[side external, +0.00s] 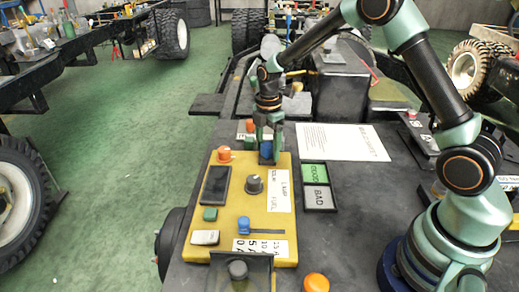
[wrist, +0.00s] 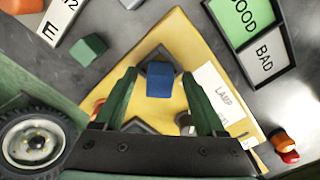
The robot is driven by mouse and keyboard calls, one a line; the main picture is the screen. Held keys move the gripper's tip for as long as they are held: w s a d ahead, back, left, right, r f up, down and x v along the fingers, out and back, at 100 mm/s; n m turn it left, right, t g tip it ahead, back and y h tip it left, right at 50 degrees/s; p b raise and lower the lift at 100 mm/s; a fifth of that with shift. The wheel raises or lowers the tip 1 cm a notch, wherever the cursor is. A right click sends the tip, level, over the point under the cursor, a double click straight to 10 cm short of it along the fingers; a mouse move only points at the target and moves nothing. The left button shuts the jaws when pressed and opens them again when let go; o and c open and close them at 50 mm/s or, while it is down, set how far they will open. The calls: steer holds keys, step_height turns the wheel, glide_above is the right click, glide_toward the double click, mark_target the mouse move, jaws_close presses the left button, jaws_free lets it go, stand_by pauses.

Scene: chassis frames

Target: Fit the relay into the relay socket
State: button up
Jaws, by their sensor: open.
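The blue relay (wrist: 160,82) sits between the two green fingers of my gripper (side external: 266,138) in the wrist view, with a gap on each side. It also shows as a blue block (side external: 266,151) under my gripper in the side view, at the far edge of the yellow panel (side external: 225,246). A dark square relay socket (wrist: 155,54) shows around and behind the relay in the wrist view. The relay is over or in it; how deep it sits is hidden. My gripper is open and points down around the relay.
A tray marked GOOD and BAD (side external: 335,187) lies right of the panel, with a paper sheet (side external: 345,142) behind it. The panel bears a dark knob (side external: 254,184), a dark screen (side external: 215,186) and a blue slider (side external: 244,225). A green block (wrist: 88,48) stands beside the panel.

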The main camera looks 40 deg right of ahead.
steer(key=shift+c, duration=0.3)
jaws_close()
steer(key=shift+r, duration=0.1)
step_height(320, 180, up, 19)
steer(key=m, duration=0.9)
glide_above(268, 144)
step_height(268, 144, down, 12)
steer(key=shift+f, duration=0.1)
